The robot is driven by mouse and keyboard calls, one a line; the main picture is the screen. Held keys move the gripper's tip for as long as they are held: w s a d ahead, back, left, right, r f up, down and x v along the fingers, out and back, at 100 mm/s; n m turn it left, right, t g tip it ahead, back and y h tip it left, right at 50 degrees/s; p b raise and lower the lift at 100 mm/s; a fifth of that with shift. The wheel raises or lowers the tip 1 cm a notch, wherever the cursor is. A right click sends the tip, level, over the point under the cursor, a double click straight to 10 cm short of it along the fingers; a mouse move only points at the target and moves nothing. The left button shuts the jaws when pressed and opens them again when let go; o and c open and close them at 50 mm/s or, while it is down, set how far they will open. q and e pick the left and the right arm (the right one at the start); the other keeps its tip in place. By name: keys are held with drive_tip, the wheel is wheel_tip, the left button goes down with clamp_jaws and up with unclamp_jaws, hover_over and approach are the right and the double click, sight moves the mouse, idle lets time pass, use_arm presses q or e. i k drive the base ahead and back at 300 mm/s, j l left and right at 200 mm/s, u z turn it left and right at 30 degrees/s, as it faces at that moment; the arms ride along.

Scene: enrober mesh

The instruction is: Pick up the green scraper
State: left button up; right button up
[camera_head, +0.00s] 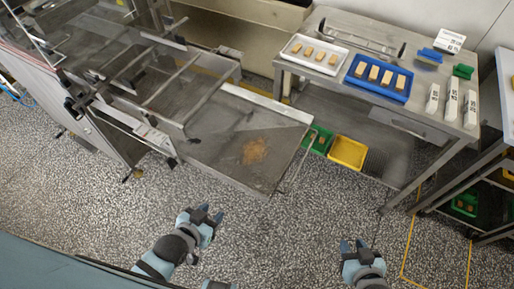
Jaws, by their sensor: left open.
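A small green tool that looks like the scraper (463,71) lies on the right part of the steel table, behind the white bottles and to the right of a blue tool (430,56). My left gripper (208,212) is open and empty above the floor, in front of the machine's tray and far from the scraper. My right gripper (354,245) is over the floor in front of the table, also well away from it. Its fingertips appear apart with nothing between them.
The steel table (440,88) holds a white tray (300,62) and a blue tray (358,87) of bars, white bottles (451,98) and a white labelled box (449,40). A green bin (319,139) and yellow bin (347,152) stand low by the machine tray (215,155). Floor in front is open.

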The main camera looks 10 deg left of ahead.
sight(465, 72)
drive_tip(key=i+l, duration=0.15)
drive_tip(key=l, duration=0.2)
drive_tip(key=i+l+u, duration=0.1)
drive_tip(key=l, duration=0.2)
drive_tip(key=i+l, duration=0.15)
drive_tip(key=l, duration=0.2)
drive_tip(key=i+l+u, duration=0.1)
drive_tip(key=l, duration=0.25)
